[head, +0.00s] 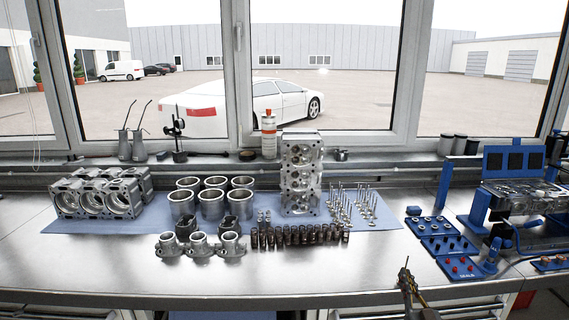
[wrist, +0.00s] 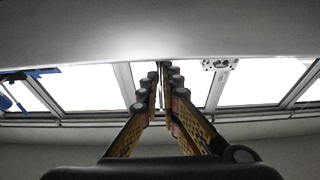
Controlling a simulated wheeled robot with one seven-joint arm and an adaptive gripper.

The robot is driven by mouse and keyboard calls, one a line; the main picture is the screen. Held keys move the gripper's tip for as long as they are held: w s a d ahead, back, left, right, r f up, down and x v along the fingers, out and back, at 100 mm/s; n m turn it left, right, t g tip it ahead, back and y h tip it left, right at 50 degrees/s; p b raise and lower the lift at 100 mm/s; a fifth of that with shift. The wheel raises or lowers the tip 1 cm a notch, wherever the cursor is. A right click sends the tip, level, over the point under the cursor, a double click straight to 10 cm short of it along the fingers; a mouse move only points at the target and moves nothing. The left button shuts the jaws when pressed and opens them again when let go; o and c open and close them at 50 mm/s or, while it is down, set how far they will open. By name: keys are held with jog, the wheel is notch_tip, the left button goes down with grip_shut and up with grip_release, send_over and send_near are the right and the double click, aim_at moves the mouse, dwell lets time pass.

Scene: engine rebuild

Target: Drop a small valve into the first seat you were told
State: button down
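Several small valves (head: 352,204) stand upright with their stems up on the blue mat, right of the grey cylinder head (head: 301,176). The cylinder head stands on end, and its round openings face me. My gripper (head: 405,267) is over the front edge of the bench, to the right of and nearer than the valves, and apart from them. In the wrist view its two fingers (wrist: 161,76) point away from the camera with their tips close together. A second head (head: 515,194) lies in the blue fixture at right.
Cylinder liners (head: 212,200), an engine block (head: 98,198) and a row of dark small parts (head: 298,236) are on the mat (head: 385,216). A blue tray (head: 449,246) with small parts is at right. The bench front at centre is clear.

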notch_tip(320, 180, up, 9)
jog(key=p, duration=0.4)
jog(key=shift+f, duration=0.15)
dwell(0.4)
jog(key=s+r+p, duration=0.6)
jog(key=s+r, duration=0.3)
jog(key=s, duration=0.1)
jog(key=shift+d, duration=0.15)
dwell(0.5)
